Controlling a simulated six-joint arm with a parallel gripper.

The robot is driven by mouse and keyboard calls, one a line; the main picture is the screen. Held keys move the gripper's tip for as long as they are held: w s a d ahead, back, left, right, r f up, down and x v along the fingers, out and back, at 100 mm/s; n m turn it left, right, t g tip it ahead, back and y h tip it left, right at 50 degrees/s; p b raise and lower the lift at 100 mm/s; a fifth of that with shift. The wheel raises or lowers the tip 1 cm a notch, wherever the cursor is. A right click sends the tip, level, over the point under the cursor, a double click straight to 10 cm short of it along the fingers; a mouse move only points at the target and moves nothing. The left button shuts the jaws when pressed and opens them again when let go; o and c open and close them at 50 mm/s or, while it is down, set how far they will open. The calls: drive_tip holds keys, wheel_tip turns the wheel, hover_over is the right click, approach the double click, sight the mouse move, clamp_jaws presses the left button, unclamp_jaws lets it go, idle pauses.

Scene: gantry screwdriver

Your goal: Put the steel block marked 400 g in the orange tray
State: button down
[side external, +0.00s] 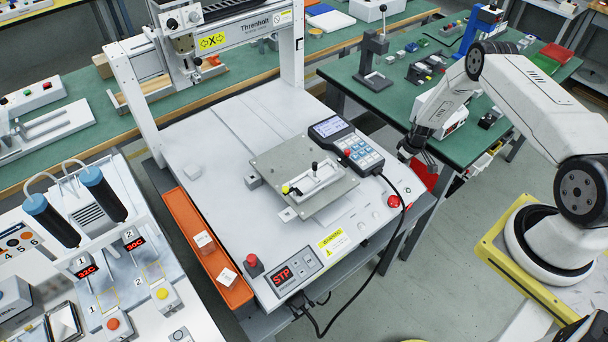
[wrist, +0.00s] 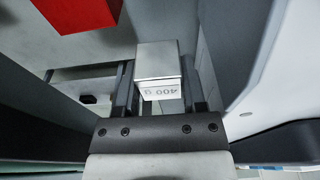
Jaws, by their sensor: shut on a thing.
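The steel block marked 400 g (wrist: 158,62) sits between the dark fingers of my gripper (wrist: 160,75) in the wrist view. Its white label is upside down there. My gripper (side external: 413,157) is shut on it. In the side view the gripper is at the right, beyond the machine's right edge and beside the green bench; the block cannot be made out there. The long orange tray (side external: 183,221) lies along the left edge of the machine's white table, far from my gripper. Two pale labelled blocks (side external: 204,241) (side external: 228,277) are in it.
The white machine table (side external: 225,140) lies between my gripper and the tray. It carries a metal plate (side external: 285,157), a keypad unit (side external: 345,143) with a cable, and a red button (side external: 253,262). The gantry (side external: 210,45) stands at the back. A red bin (wrist: 78,14) is near my gripper.

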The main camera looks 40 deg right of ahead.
drive_tip(key=shift+f, duration=1.95)
drive_tip(key=shift+f, duration=0.15)
drive_tip(key=shift+c, duration=2.2)
unclamp_jaws()
wheel_tip(320, 180, up, 12)
drive_tip(key=s, duration=0.1)
drive_tip(key=shift+s, duration=0.4)
